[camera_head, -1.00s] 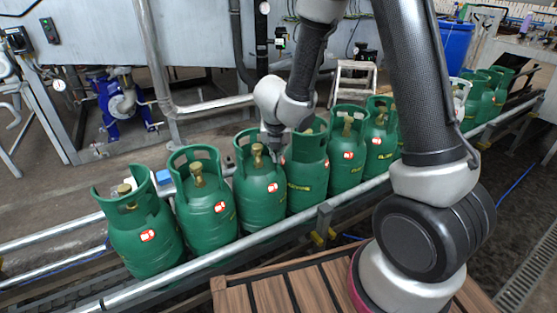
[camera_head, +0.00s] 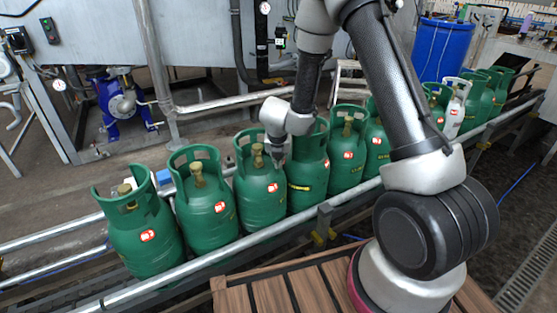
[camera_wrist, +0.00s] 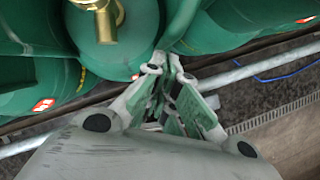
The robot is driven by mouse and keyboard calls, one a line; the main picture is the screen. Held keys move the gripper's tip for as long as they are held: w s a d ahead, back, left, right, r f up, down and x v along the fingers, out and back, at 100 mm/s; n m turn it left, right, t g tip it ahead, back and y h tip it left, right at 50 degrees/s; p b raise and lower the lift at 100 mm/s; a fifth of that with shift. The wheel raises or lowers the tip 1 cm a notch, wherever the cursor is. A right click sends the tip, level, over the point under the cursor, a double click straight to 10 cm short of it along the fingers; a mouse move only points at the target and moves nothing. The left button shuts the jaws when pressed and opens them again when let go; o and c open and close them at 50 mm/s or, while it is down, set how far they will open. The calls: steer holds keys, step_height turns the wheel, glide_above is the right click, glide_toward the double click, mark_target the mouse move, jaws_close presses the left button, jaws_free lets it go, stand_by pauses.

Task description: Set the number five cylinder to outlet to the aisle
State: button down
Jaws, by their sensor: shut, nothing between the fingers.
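A row of green cylinders with brass valves inside their collars stands upright on the conveyor (camera_head: 160,285). From the left are the first (camera_head: 142,245), second (camera_head: 205,210), third (camera_head: 258,200), fourth (camera_head: 306,175) and fifth (camera_head: 345,168). No cylinder number is legible. My gripper (camera_head: 274,160) is shut and empty beside the third cylinder's collar, near the gap before the fourth. In the wrist view, the closed fingertips of my gripper (camera_wrist: 168,66) are beside a green collar, apart from a brass valve (camera_wrist: 105,22). Whether they touch the collar is unclear.
My arm hides part of the row at the right. A white-topped cylinder (camera_head: 457,105) and more green ones stand farther along. Metal rails (camera_head: 240,243) border the row. A blue barrel (camera_head: 442,50) stands behind, and a slatted wooden platform (camera_head: 285,290) lies in front.

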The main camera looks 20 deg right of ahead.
steer(key=shift+w+d, duration=0.85)
steer(key=shift+d, duration=0.25)
